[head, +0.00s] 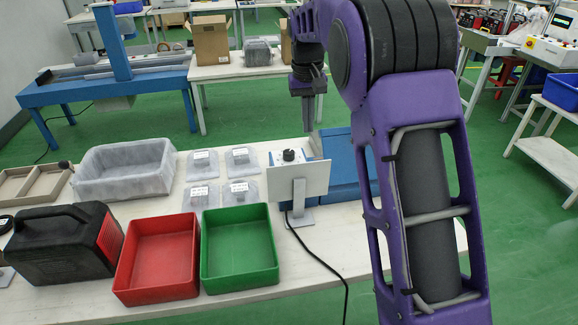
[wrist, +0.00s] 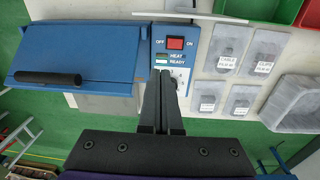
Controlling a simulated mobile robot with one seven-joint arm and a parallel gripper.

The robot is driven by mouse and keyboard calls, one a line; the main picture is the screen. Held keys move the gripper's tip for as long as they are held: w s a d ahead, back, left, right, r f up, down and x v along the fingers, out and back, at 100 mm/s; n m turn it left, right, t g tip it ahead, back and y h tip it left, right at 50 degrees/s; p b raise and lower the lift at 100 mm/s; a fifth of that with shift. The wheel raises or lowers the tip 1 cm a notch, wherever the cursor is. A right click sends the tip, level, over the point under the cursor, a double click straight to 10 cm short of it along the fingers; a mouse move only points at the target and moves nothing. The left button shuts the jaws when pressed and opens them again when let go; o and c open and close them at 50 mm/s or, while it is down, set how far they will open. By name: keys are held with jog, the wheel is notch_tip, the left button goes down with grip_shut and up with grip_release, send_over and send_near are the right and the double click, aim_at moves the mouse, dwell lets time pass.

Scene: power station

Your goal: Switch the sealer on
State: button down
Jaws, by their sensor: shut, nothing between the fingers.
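The sealer is a blue machine with a lid (wrist: 75,55) and a black bar handle (wrist: 48,77) in the wrist view. Its control panel (wrist: 187,60) has a red switch (wrist: 175,43) between the OFF and ON labels, with HEAT and READY marks below. I cannot tell which side of the switch is pressed. In the head view the blue sealer body (head: 342,160) is partly hidden behind my arm and a pale upright plate. My gripper (wrist: 168,78) is shut and empty, its tips over the panel's lower part, below the switch in the picture. In the head view it points down (head: 308,128) above the sealer.
The upright plate (head: 298,180) stands at the sealer's front. Left of it lie several labelled clear bags (head: 240,190), a green bin (head: 237,250), a red bin (head: 157,260), a translucent tub (head: 122,170) and a black case (head: 60,245). A black cable (head: 325,265) crosses the table.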

jog(key=shift+a+f+g+y, duration=0.3)
jog(key=shift+a+f, duration=0.5)
jog(key=shift+f, duration=0.05)
jog(key=shift+n, duration=0.3)
notch_tip(320, 180, down, 14)
jog(key=shift+b, duration=0.95)
